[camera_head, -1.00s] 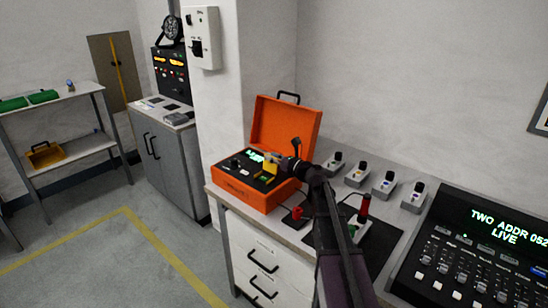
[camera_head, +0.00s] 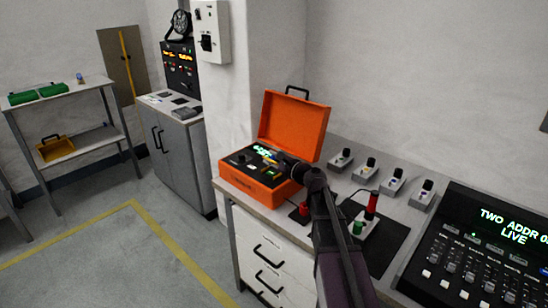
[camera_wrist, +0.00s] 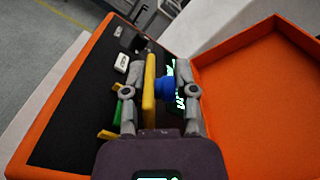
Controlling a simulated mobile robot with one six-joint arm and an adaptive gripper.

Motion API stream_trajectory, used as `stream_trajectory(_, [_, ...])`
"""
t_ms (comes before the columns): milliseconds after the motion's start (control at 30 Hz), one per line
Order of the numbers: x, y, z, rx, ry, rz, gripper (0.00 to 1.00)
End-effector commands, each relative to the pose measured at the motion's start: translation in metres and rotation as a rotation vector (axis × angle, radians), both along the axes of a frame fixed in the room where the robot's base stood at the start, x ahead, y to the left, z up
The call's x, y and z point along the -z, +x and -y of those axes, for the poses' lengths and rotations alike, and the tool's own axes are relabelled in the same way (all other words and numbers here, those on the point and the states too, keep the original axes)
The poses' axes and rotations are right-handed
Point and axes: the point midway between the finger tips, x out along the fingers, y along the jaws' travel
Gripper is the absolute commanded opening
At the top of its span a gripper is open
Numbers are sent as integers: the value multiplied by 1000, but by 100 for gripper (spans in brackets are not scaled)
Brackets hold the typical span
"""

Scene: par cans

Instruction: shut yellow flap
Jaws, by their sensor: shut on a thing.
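The yellow flap (camera_wrist: 149,90) shows in the wrist view as a narrow upright plate, seen nearly edge-on, inside the orange case (camera_head: 245,192). A round blue piece (camera_wrist: 165,87) is right beside it. My gripper (camera_wrist: 158,84) has one finger on each side of the flap and blue piece, and is shut on them; the exact contact at the left finger is hard to see. In the head view my gripper (camera_head: 281,160) is low over the case's black panel, and the flap is too small there to make out clearly.
The case's orange lid (camera_wrist: 255,85) stands open to the right of my gripper. A white piece (camera_wrist: 122,63) and a green piece (camera_wrist: 117,113) sit left of the flap. Several grey units (camera_head: 392,181) and a console (camera_head: 480,250) stand right of the case.

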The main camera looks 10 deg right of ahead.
Motion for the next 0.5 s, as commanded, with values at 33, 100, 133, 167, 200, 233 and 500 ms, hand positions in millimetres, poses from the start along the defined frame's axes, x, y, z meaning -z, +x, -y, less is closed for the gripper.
stream_trajectory(33, [3,-2,-3,0,-34,25,0])
stream_trajectory(100, [5,-4,-5,0,-87,63,0])
stream_trajectory(133, [6,-5,-6,0,-111,80,0])
stream_trajectory(167, [7,-6,-8,0,-134,97,0])
stream_trajectory(200, [9,-7,-9,0,-164,119,0])
stream_trajectory(233, [10,-7,-10,0,-187,136,0])
stream_trajectory(500, [22,-13,-19,1,-387,281,0])
